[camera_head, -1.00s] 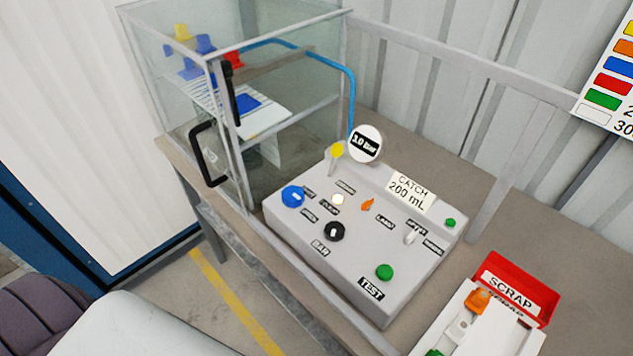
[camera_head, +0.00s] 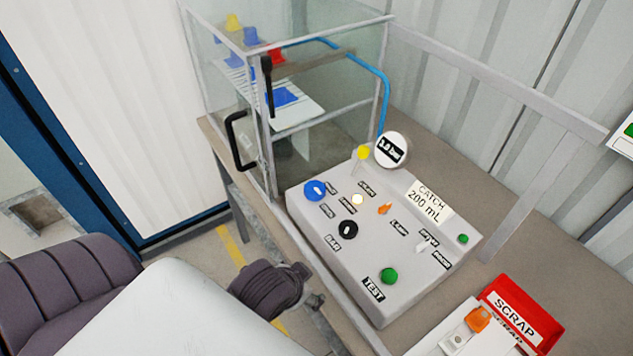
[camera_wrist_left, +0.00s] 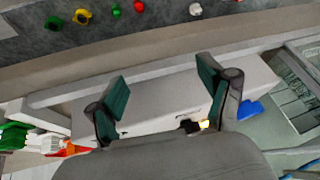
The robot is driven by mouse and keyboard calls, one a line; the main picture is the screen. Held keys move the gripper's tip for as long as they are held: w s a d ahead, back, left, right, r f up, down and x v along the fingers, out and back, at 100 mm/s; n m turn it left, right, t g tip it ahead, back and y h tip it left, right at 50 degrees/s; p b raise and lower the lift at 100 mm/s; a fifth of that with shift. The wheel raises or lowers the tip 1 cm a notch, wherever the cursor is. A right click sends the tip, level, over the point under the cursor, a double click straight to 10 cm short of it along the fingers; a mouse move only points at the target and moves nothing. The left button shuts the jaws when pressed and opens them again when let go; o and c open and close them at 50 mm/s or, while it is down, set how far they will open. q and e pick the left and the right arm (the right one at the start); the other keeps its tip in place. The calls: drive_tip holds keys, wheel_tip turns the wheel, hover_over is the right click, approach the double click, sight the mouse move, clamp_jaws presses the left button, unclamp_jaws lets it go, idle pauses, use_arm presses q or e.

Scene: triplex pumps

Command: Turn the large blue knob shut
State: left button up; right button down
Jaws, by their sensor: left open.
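The large blue knob (camera_head: 315,190) sits at the left corner of the grey control panel (camera_head: 330,250) in the head view. A blue part that looks like this knob (camera_wrist_left: 250,109) shows in the left wrist view, right of the right finger. My left gripper (camera_wrist_left: 162,86) is open and empty in that view. The panel's edge lies behind its fingers, and the blue part is outside the jaws, apart from them. In the head view, part of my left arm shows in front of the bench, low and left of the panel; its fingers cannot be made out. My right gripper is not in view.
The panel also has a black knob (camera_head: 347,230), a green TEST button (camera_head: 389,276), an orange lever (camera_head: 384,208) and a round gauge (camera_head: 391,150). A glass case (camera_head: 225,100) stands behind left. A red SCRAP bin (camera_head: 525,315) is at right.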

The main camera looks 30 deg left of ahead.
use_arm(q)
drive_tip(key=w+r+t, duration=0.2)
drive_tip(key=w, duration=0.2)
drive_tip(key=w+a+r+m+t, duration=0.1)
drive_tip(key=w+r+t, duration=0.1)
drive_tip(key=w+r, duration=0.1)
drive_tip(key=w+r+m+t+y, duration=0.1)
drive_tip(key=w+r+t, duration=0.1)
drive_tip(key=w, duration=0.3)
drive_tip(key=shift+w+a+r, duration=0.2)
drive_tip(key=shift+w+r, duration=0.15)
drive_tip(key=shift+r, duration=0.4)
drive_tip(key=w+d+r+m+t+h, duration=0.4)
drive_tip(key=r+m+t, duration=0.15)
drive_tip(key=r, duration=0.45)
drive_tip(key=w+d+r+m+t+h, duration=0.4)
drive_tip(key=w+r+m, duration=0.15)
drive_tip(key=r, duration=0.35)
drive_tip(key=s+d+r+m+g+h, duration=0.25)
drive_tip(key=d+m+g+h, duration=0.85)
drive_tip(key=m, duration=0.8)
drive_tip(key=m+g+y, duration=0.6)
drive_tip(key=g+y, duration=0.4)
drive_tip(key=y, duration=0.7)
hover_over(316, 187)
wheel_tip(316, 187, down, 12)
wheel_tip(316, 187, down, 13)
drive_tip(key=p, duration=0.4)
drive_tip(key=shift+w+f, duration=0.1)
